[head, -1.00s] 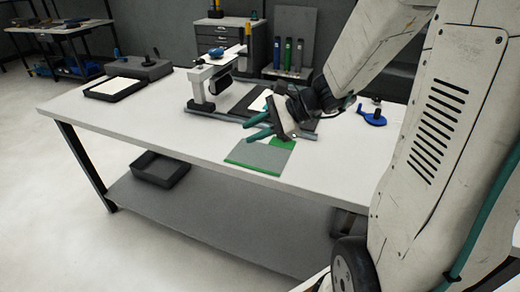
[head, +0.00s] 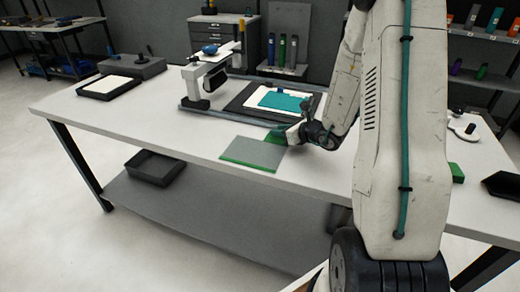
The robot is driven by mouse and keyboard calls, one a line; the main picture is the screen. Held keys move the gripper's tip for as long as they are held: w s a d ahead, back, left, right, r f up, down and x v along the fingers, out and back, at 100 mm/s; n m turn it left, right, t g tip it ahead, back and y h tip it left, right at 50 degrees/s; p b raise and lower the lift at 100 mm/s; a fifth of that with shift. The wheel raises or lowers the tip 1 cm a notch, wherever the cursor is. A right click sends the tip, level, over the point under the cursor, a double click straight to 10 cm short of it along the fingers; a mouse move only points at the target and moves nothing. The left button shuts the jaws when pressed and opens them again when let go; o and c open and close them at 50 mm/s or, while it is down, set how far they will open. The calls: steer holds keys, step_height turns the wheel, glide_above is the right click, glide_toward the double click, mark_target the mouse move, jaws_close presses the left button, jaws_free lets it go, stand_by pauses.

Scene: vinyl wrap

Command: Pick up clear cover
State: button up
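I cannot pick out a clear cover for certain. A flat grey panel with a green edge (head: 254,153) lies on the white worktable near its front edge. A green piece (head: 275,137) shows at its back right corner. My gripper (head: 289,133) is low over the table, just behind and right of the panel. Its fingers are small and partly hidden, so I cannot tell whether they are open or touch anything. A teal sheet (head: 281,102) lies on white sheets on a dark board (head: 236,103) behind my gripper.
A white machine (head: 206,80) stands on rails behind the panel. A black tray with white content (head: 108,87) sits at the table's back left. The front left tabletop (head: 130,123) is clear. A black bin (head: 155,168) is on the lower shelf.

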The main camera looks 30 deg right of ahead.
steer(key=shift+x, duration=1)
steer(key=shift+r, duration=0.1)
steer(key=shift+c, duration=0.4)
jaws_close()
